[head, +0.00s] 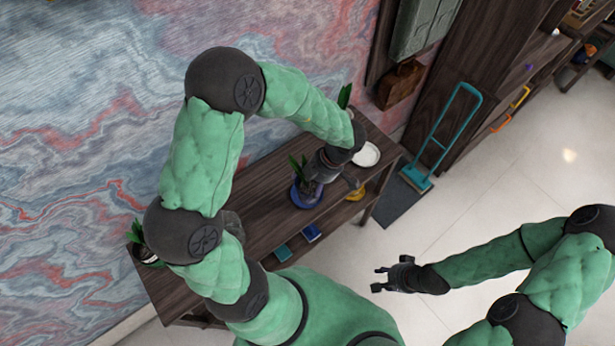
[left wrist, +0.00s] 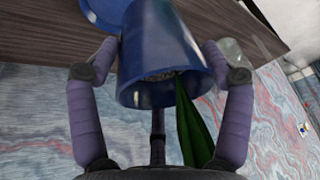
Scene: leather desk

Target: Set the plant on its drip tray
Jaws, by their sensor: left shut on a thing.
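The plant, with dark green leaves, stands in a blue pot (left wrist: 160,60). In the head view the plant (head: 303,172) is over the desk. My left gripper (head: 327,174) is shut on the blue pot, with fingers on both sides of it (left wrist: 158,65). A blue round dish, seemingly the drip tray (left wrist: 98,12), shows partly behind the pot at the top left of the left wrist view. I cannot tell whether pot and tray touch. My right gripper (head: 380,279) is open and empty, away from the desk above the floor.
A white dish (head: 367,155) and a yellow object (head: 355,193) are near the desk's right end. Another potted plant (head: 143,248) stands at its left end, partly behind my arm. Small teal (head: 282,253) and blue (head: 311,232) items are near the front edge. A clear glass (left wrist: 237,50) is beside the pot.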

